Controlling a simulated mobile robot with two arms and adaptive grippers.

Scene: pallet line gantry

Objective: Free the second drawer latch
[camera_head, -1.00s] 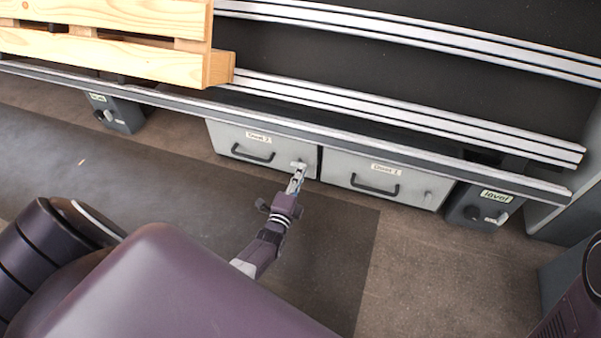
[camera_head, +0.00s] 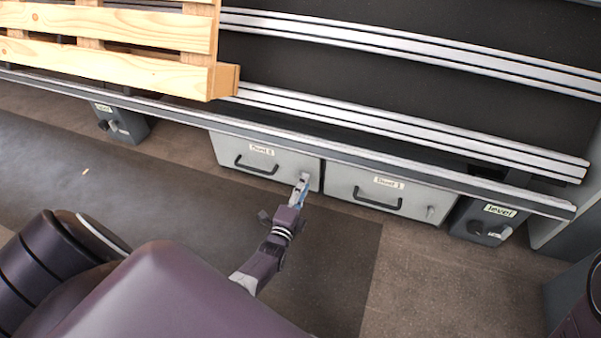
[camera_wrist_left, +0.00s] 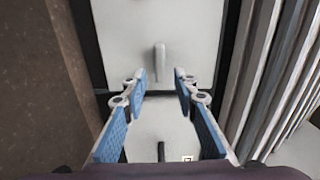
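The second drawer (camera_head: 228,150) is the left of two grey drawers under the line, with a label and a dark handle (camera_head: 256,166). Its small pale latch (camera_head: 306,177) is at its right end. My left gripper (camera_head: 301,185) is at this latch. In the left wrist view my left gripper (camera_wrist_left: 160,88) is open, its blue-padded fingers spread. The latch (camera_wrist_left: 160,62) shows there just ahead, centred between the fingertips; I cannot tell whether they touch it. The drawer face (camera_wrist_left: 115,40) looks closed. My right gripper is not in view.
The right drawer (camera_head: 340,185) has its own handle and latch (camera_head: 430,211). Level boxes with knobs stand at the right (camera_head: 484,222) and left (camera_head: 122,124). A steel edge beam (camera_head: 400,162) runs above the drawers. A wooden pallet (camera_head: 130,68) lies upper left. Floor in front is clear.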

